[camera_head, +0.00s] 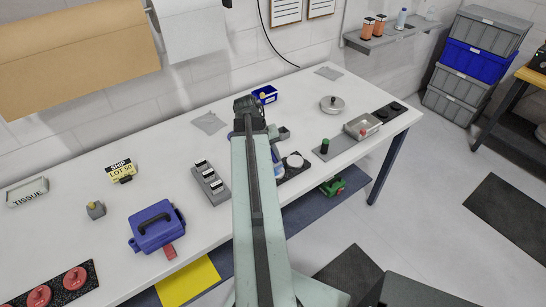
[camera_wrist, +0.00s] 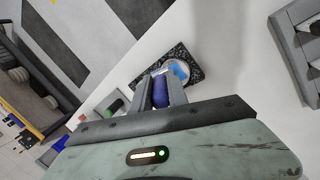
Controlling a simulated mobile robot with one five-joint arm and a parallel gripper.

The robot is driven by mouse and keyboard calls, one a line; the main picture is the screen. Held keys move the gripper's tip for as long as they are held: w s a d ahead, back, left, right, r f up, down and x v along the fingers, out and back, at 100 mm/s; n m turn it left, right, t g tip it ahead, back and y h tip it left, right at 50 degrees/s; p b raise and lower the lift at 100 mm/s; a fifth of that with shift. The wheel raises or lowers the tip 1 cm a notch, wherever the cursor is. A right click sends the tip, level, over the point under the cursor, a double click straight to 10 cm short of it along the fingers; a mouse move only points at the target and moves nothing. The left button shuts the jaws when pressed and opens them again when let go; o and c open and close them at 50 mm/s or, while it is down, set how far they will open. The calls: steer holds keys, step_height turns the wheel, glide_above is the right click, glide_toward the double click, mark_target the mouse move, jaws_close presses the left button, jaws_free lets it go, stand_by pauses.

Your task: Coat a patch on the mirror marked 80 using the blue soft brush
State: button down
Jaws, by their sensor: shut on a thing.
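My gripper (camera_wrist: 159,78) is shut on a dark blue cylindrical handle (camera_wrist: 160,92), which looks like the blue soft brush. Its bristle end is hard to make out. Just beyond the fingertips is a pale round piece (camera_wrist: 177,67) on a dark speckled mat, with a light blue spot on it; I cannot tell whether the spot is coating or brush. Contact is unclear. In the head view a white round piece (camera_head: 294,160) on a dark mat shows right of my arm. My arm mostly hides the gripper there. No mark 80 is legible.
A grey rack (camera_head: 210,183) with several labelled pieces stands left of my arm. A metal tray (camera_head: 362,126) and a lidded round dish (camera_head: 332,104) stand to the right.

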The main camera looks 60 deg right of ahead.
steer(key=shift+r, duration=0.7)
steer(key=shift+p, duration=0.3)
step_height(320, 180, up, 3)
steer(key=p, duration=0.3)
steer(key=shift+r, duration=0.1)
steer(key=shift+f, duration=0.25)
